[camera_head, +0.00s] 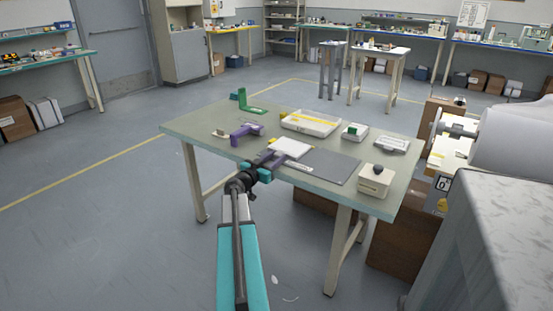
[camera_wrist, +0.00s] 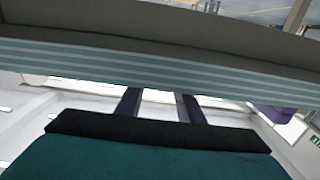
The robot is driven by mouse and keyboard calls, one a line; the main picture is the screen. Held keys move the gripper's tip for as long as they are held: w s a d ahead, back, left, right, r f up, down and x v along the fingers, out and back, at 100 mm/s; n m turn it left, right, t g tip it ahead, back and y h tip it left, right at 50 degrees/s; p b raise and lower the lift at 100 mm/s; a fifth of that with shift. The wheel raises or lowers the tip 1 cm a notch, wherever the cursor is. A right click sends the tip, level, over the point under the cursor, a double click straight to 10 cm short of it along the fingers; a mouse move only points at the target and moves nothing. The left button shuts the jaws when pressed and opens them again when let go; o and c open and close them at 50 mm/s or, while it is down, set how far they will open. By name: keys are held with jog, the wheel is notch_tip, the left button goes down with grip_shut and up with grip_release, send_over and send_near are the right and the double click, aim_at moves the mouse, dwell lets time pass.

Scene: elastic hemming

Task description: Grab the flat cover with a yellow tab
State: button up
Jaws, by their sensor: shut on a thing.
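My gripper (camera_head: 270,158) is over the near edge of the grey-green table, at the near-left side of a flat white square piece (camera_head: 292,146). It is shut on this piece, which seems to be the flat cover. In the wrist view, the two dark fingers (camera_wrist: 160,105) reach up behind a wide teal-and-white striped band with a grey-brown top.
On the table (camera_head: 200,124), a grey mat (camera_head: 335,166) lies right of the white piece. A white tray with a yellow strip (camera_head: 310,123), a purple tool (camera_head: 246,132), a green bracket (camera_head: 246,104) and a cream box (camera_head: 375,181) stand around. A large machine is at right.

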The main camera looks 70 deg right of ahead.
jog(key=shift+r, duration=1.6)
jog(key=s+a+r, duration=0.1)
jog(key=s+a, duration=0.2)
jog(key=a, duration=0.7)
jog(key=shift+s+a+r+p, duration=0.2)
jog(key=shift+a+r+p, duration=0.1)
jog(key=shift+p, duration=0.15)
jog(key=shift+s+a+p, duration=0.1)
jog(key=shift+a+p, duration=0.1)
jog(key=shift+p, duration=0.6)
jog(key=a+p, duration=0.2)
jog(key=p, duration=0.4)
jog(key=s+a+p, duration=0.1)
jog(key=p, duration=0.5)
jog(key=shift+s+a+r, duration=0.1)
jog(key=shift+a+r, duration=0.05)
jog(key=shift+a, duration=0.2)
jog(key=shift+a+p, duration=0.1)
jog(key=shift+p, duration=0.35)
jog(key=shift+a+p, duration=0.15)
jog(key=shift+p, duration=0.15)
